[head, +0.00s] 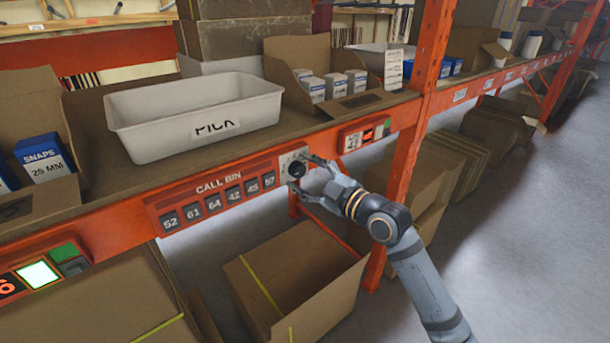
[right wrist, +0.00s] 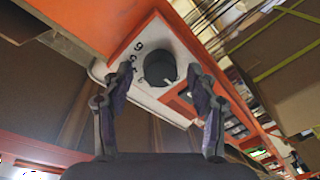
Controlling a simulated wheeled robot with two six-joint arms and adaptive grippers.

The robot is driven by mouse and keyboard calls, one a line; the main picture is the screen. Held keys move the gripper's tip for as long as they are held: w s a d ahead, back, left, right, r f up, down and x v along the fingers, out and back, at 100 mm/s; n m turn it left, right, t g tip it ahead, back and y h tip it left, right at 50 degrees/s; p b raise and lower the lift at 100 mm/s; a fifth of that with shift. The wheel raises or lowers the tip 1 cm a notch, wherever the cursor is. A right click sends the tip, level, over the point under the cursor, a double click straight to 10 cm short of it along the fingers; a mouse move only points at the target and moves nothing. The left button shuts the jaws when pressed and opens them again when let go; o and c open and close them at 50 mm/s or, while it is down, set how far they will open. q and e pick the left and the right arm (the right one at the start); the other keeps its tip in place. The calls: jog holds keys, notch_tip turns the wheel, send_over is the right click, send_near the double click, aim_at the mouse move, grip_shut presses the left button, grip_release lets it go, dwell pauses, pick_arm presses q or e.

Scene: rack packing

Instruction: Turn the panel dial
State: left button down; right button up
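The panel dial (head: 297,169) is a black round knob on a pale plate at the right end of the orange CALL BIN panel (head: 215,190). In the right wrist view the dial (right wrist: 160,68) shows a light pointer mark, with digits on the plate beside it. My right gripper (head: 306,176) is open, its fingers at either side of the dial. In the right wrist view the right gripper's fingers (right wrist: 164,85) stand apart with the knob between and beyond them. I cannot tell whether they touch it. My left gripper is not in view.
A white PICK bin (head: 150,125) stands on the shelf above the panel. An orange rack post (head: 418,110) rises right of the gripper. Open cardboard boxes (head: 290,275) sit below the beam. A small lit display (head: 365,135) is on the beam right of the dial.

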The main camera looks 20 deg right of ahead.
jog(key=c, duration=1.1)
